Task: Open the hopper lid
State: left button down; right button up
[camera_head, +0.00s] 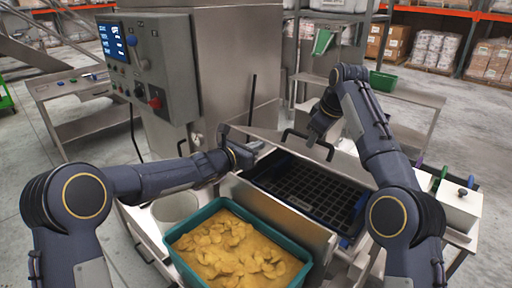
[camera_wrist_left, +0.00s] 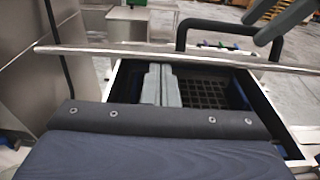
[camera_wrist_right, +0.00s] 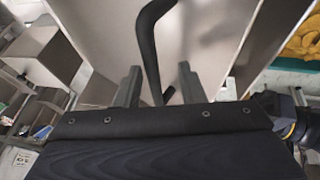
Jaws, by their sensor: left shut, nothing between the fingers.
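The hopper lid (camera_head: 270,134) stands raised on the far side of the hopper, seen nearly edge-on in the head view; its edge (camera_wrist_left: 180,54) crosses the left wrist view. Its black loop handle (camera_head: 290,133) also shows in the right wrist view (camera_wrist_right: 151,45). The open hopper (camera_head: 285,198) shows a black grid inside. My right gripper (camera_head: 318,135) is at the handle, its fingers apart on either side of the bar (camera_wrist_right: 160,75). My left gripper (camera_head: 260,148) is shut and empty, over the hopper's left side near the lid edge; its fingers show together in the left wrist view (camera_wrist_left: 160,68).
A teal bin (camera_head: 200,270) of yellow pieces stands in front of the hopper. A grey control box (camera_head: 150,65) is mounted at the left. A white container (camera_head: 176,207) is beside the bin. A white box (camera_head: 460,208) stands at the right.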

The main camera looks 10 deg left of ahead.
jog(key=shift+v, duration=0.85)
jog(key=shift+s+d+r, duration=0.15)
jog(key=shift+d+r, duration=0.05)
jog(key=shift+d, duration=0.05)
jog(key=shift+s+d, duration=0.2)
send_over(345, 173)
jog(key=s+d+f+m, duration=0.1)
jog(key=s+d+m, duration=0.2)
jog(key=s, duration=0.5)
jog(key=s+d+f+m, duration=0.1)
jog(key=s+d+m, duration=0.2)
jog(key=s, duration=0.5)
pick_arm(q)
jog(key=w+r, duration=0.1)
jog(key=r, duration=0.1)
jog(key=w+d+r, duration=0.1)
jog(key=r, duration=0.1)
jog(key=w+d+r, duration=0.1)
jog(key=r, duration=0.2)
jog(key=w+d+r, duration=0.4)
jog(key=w+r, duration=0.1)
jog(key=r, duration=0.3)
jog(key=shift+w, duration=0.15)
pick_arm(e)
jog(key=s+f+m+t+y, duration=0.1)
jog(key=s+f+m, duration=0.5)
jog(key=s+f, duration=0.6)
jog(key=shift+s+a+f+m, duration=0.35)
jog(key=shift+s+m, duration=0.05)
jog(key=shift+s, duration=1.9)
